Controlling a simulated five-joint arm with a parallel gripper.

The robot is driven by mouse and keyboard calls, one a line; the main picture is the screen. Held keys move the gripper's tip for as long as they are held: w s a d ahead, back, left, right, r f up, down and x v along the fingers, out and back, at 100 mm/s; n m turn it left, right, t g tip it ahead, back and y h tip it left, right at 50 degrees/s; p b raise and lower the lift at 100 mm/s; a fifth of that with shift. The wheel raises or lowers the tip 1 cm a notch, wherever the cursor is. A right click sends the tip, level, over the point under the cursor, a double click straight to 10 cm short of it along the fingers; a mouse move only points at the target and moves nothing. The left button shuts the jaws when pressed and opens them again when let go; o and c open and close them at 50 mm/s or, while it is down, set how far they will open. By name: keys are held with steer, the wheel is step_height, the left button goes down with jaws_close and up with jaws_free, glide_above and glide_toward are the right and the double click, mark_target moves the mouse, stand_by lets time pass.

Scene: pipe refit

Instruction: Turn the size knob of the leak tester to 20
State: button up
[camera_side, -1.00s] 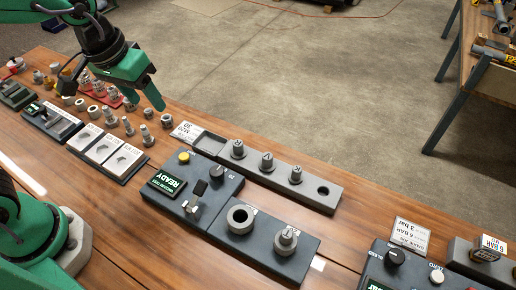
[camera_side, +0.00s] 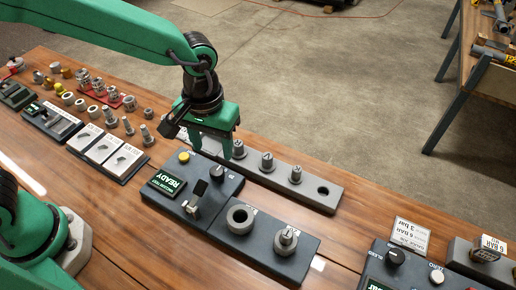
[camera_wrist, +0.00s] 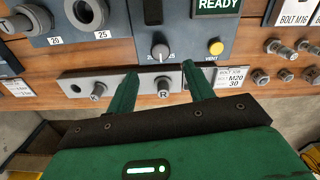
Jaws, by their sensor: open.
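The leak tester (camera_side: 165,200) is a dark grey box with a lit READY screen (camera_side: 167,184), a yellow VENT button (camera_side: 184,157) and a dark lever. Its small dark size knob (camera_side: 217,172) is at the far right corner in the side view. In the wrist view the knob (camera_wrist: 160,52) sits at the lower edge of the box, with small numbers below it; its exact setting is too small to read. My gripper (camera_side: 211,152) is open and empty, just beyond the knob. In the wrist view its fingertips (camera_wrist: 158,71) lie either side of and short of the knob, apart from it.
A grey rack (camera_side: 287,181) with several lettered plugs lies under and beside my gripper. A block with a ring (camera_side: 240,219) and a plug (camera_side: 287,240) adjoins the tester. A label card reading M20 30 (camera_wrist: 231,78) stands close to one finger. Another panel (camera_side: 385,272) stands at right.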

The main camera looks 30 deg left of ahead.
mark_target(217, 171)
steer(key=shift+f, duration=0.1)
steer(key=shift+f, duration=3.85)
steer(key=c, duration=1)
steer(key=shift+o, duration=0.2)
steer(key=shift+m, duration=0.4)
steer(key=m, duration=0.4)
steer(key=shift+r, duration=0.1)
steer(key=shift+m, duration=2.1)
